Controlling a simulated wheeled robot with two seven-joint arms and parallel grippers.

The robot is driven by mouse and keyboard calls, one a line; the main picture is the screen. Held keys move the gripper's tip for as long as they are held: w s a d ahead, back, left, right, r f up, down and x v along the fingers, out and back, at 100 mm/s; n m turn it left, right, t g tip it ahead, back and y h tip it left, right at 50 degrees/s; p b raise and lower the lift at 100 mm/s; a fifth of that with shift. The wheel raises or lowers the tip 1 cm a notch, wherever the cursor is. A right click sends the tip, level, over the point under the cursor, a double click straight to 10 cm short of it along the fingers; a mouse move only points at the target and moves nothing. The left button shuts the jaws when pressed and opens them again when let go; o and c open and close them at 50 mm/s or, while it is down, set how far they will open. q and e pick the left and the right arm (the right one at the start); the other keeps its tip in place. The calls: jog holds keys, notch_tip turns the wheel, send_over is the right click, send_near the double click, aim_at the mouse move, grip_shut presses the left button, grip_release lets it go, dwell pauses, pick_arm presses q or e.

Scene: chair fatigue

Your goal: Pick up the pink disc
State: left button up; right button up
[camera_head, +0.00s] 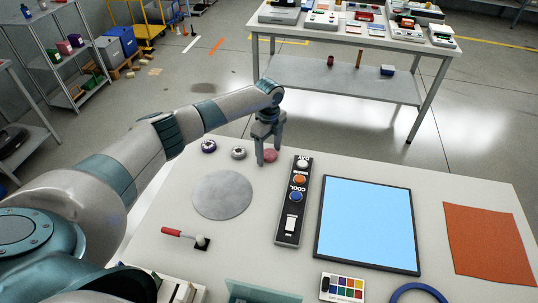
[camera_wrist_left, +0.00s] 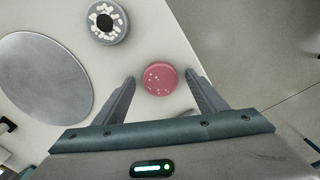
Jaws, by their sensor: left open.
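The pink disc (camera_head: 270,156) lies flat on the white table near its back edge, left of the black button panel. In the left wrist view the disc (camera_wrist_left: 159,79) is round with small white specks on top. My left gripper (camera_head: 266,160) is open and points down at the disc. In the left wrist view its two fingers (camera_wrist_left: 160,80) stand on either side of the disc, with a gap on both sides. I cannot tell the exact height of the fingertips. My right gripper is not in view.
A grey disc with white bits (camera_head: 238,153) and a purple one (camera_head: 209,146) lie left of the pink disc. A grey round plate (camera_head: 223,195) is in front. The button panel (camera_head: 293,200) stands close on the right. A blue-screened tablet (camera_head: 366,222) lies beyond it.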

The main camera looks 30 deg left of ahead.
aim_at(271, 153)
pick_arm(q)
jog(key=shift+c, duration=0.5)
jog(key=c, duration=1.1)
jog(key=shift+r, duration=0.1)
jog(key=shift+r+b, duration=0.55)
jog(key=shift+r, duration=0.25)
jog(key=shift+w+d+r+b, duration=0.15)
jog(key=shift+r+b, duration=0.2)
jog(key=shift+r, duration=0.25)
jog(key=shift+s+d+r+b, duration=0.1)
jog(key=shift+r+b, duration=0.25)
jog(key=shift+r, duration=0.25)
jog(key=d+r+b, duration=0.1)
jog(key=d+r, duration=0.1)
jog(key=d, duration=0.1)
jog(key=d+r+b, duration=0.1)
jog(key=d+r, duration=0.1)
jog(key=d, duration=0.2)
jog(key=w+d+r+b, duration=0.1)
jog(key=d+r, duration=0.2)
jog(key=d, duration=0.1)
jog(key=shift+d+b, duration=0.1)
jog(key=shift+b, duration=0.25)
